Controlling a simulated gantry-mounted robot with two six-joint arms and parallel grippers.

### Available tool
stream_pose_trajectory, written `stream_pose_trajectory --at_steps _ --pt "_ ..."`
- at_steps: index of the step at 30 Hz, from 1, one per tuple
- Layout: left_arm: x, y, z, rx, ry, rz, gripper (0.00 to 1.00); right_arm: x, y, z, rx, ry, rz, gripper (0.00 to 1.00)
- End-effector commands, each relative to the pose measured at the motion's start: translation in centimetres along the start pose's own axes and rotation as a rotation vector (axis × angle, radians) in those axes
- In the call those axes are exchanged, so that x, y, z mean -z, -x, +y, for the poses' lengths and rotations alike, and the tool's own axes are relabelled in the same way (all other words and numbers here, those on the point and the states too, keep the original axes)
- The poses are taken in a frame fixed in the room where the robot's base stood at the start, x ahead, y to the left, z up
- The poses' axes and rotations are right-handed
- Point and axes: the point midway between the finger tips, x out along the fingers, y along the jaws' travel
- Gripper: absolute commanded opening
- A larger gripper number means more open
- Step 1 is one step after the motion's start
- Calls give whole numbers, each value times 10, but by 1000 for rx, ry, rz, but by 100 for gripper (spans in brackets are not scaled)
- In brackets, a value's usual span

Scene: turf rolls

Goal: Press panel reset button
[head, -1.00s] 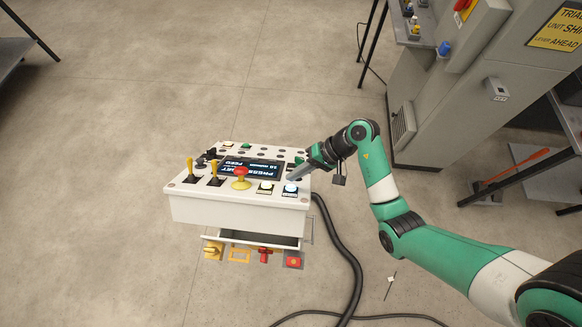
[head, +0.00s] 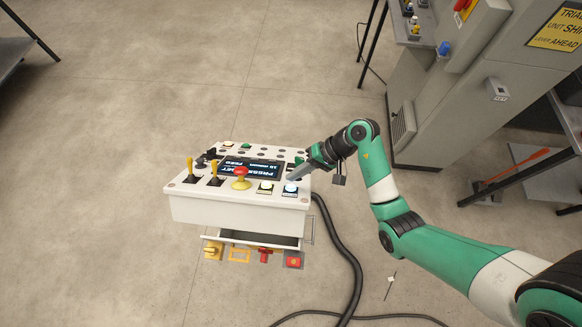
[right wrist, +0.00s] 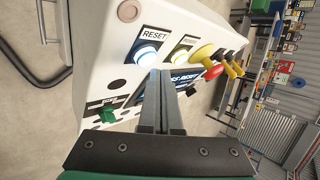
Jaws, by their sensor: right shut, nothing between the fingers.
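The white control panel (head: 235,207) stands in the middle of the head view with a small screen (head: 252,168) on top. The reset button (head: 290,188) glows blue-white at the panel's near right corner. In the right wrist view the lit button (right wrist: 146,54) sits under a label reading RESET. My right gripper (head: 293,179) is shut and empty, its fingertips right beside the button. In the right wrist view the fingertips (right wrist: 161,73) end at the button's lower edge; I cannot tell whether they touch it. My left gripper is not in view.
A yellowish lit button (head: 265,187), a red mushroom button (head: 240,174) on a yellow base and yellow-handled levers (head: 214,169) sit left of the reset button. A black cable (head: 350,260) runs down the panel's right side.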

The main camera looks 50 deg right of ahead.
Motion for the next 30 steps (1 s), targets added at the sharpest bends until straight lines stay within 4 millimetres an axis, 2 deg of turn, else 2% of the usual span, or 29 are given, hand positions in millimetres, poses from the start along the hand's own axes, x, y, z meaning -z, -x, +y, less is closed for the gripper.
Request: stream_pose_trajectory --at_steps 30 --pt "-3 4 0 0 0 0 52 -4 -6 4 0 0 0 0"
